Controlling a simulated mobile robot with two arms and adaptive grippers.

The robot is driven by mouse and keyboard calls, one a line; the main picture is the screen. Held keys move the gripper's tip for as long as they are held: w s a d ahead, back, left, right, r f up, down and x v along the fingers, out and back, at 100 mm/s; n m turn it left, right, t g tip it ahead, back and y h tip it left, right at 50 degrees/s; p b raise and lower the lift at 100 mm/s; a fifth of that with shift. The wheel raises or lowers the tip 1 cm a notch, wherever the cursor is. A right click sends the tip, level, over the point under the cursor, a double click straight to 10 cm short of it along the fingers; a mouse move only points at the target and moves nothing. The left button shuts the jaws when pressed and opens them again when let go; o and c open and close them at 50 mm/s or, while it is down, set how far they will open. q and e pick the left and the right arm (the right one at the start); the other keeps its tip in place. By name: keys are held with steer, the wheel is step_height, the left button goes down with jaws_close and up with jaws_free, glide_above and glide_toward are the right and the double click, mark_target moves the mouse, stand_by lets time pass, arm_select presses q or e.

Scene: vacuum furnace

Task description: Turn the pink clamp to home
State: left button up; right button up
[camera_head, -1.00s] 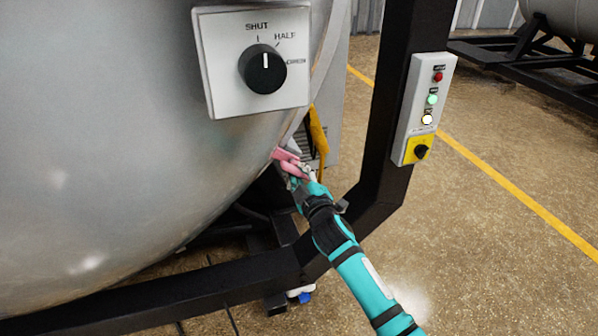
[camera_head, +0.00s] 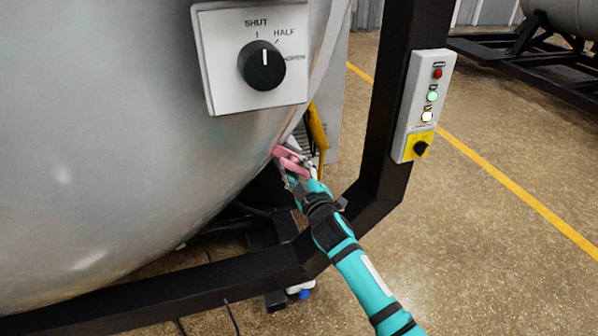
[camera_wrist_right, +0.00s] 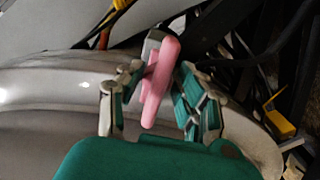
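The pink clamp (camera_head: 292,162) is at the lower right edge of the large grey vessel (camera_head: 130,140). My right gripper (camera_head: 295,178) is at the clamp and partly hides it in the head view. In the right wrist view, the pink clamp (camera_wrist_right: 160,82) stands upright and slightly tilted between the two fingers of my right gripper (camera_wrist_right: 160,92). The fingers are apart on either side, with a visible gap at the right finger. The left fingertip is very close to the clamp; I cannot tell whether it touches. My left gripper is not in view.
A dial panel (camera_head: 213,88) on the vessel has a black knob (camera_head: 262,66) with its mark upward. A button box (camera_head: 408,128) is on a black frame post (camera_head: 393,110). A black beam (camera_head: 200,286) crosses below the vessel. The floor at right is open.

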steer(key=v, duration=1.2)
